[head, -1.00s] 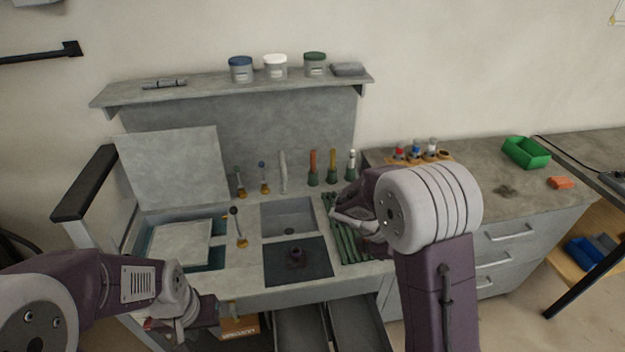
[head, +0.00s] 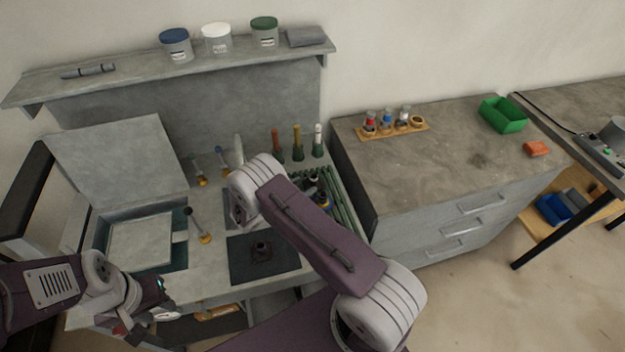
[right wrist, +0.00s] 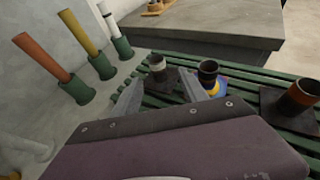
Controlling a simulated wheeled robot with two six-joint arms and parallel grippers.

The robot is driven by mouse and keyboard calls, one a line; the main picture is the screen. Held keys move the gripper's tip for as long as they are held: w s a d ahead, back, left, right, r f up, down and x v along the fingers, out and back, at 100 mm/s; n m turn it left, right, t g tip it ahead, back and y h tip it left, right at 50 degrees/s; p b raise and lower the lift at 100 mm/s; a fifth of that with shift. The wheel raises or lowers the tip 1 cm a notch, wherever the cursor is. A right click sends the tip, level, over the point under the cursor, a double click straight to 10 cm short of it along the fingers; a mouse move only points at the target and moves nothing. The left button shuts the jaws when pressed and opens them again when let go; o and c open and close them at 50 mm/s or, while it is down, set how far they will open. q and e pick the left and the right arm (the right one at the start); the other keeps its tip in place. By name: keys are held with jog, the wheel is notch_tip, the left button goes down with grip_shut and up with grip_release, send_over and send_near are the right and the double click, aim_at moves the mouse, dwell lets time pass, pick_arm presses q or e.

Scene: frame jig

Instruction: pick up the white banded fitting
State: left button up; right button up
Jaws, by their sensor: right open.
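The white banded fitting (right wrist: 157,68) is a short dark upright tube with a pale band near its top. In the right wrist view it stands on a dark square base on the green slatted rack (right wrist: 170,95). My right gripper (right wrist: 163,84) is open, with one finger on each side of the fitting's line and the fitting just beyond the fingertips. No contact shows. In the head view my right arm covers part of the rack and the fitting cannot be made out clearly. My left gripper (head: 148,316) is low at the bench's front left, its jaws unclear.
An orange banded fitting (right wrist: 303,93) is farther right. Coloured rods in green holders (right wrist: 98,66) stand left. A black mat (head: 240,262) lies at the bench front.

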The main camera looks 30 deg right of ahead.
aim_at(311, 182)
jog(key=shift+d, duration=0.2)
jog(key=p+x, duration=0.1)
jog(key=x, duration=0.3)
jog(key=shift+w+d+f, duration=0.2)
jog(key=shift+w+f, duration=0.1)
jog(key=shift+f, duration=0.05)
jog(key=shift+s+r, duration=0.1)
jog(key=shift+s, duration=0.05)
jog(key=c, duration=0.3)
jog(key=shift+a, duration=0.1)
grip_shut()
